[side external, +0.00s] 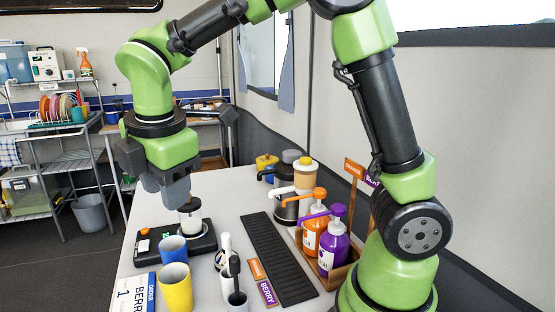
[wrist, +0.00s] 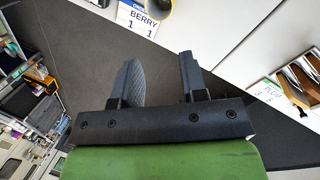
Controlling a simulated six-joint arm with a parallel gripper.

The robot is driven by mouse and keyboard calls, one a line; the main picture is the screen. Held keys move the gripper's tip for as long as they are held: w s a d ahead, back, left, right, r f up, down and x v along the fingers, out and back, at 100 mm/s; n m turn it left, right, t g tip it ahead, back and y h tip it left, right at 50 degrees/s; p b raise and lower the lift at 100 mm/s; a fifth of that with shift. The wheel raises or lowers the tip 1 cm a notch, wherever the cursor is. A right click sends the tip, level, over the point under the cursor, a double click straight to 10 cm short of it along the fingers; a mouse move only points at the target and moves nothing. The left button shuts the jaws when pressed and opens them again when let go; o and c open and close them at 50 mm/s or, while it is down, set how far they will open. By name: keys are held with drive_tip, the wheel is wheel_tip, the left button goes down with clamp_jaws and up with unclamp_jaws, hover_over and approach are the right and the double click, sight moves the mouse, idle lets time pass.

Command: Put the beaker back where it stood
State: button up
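Two beaker-like cups stand upright on the white table: a blue one (side external: 173,249) and a yellow one (side external: 176,288). The frames do not show which is the task's beaker. The yellow cup's rim also shows at the top of the wrist view (wrist: 158,9). My gripper (side external: 178,205) hangs above the black scale, behind the blue cup in the side view. In the wrist view my two fingers (wrist: 160,80) are apart with nothing visible between them. A white cylinder (side external: 190,221) is at the scale, just below or behind the fingers; I cannot tell whether they touch.
The black scale (side external: 150,246) has a lit display. An order card (side external: 133,297) lies at the front left.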

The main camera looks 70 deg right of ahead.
drive_tip(key=s+d+r+m+t+y, duration=0.2)
drive_tip(key=s+m, duration=0.6)
drive_tip(key=m, duration=0.2)
drive_tip(key=s+d+r+m+t+y, duration=0.1)
drive_tip(key=s+d+r+m+t, duration=0.1)
drive_tip(key=s+m, duration=0.6)
drive_tip(key=shift+r+m+t+y, duration=0.4)
drive_tip(key=shift+r+m+t, duration=0.15)
drive_tip(key=shift+m, duration=0.35)
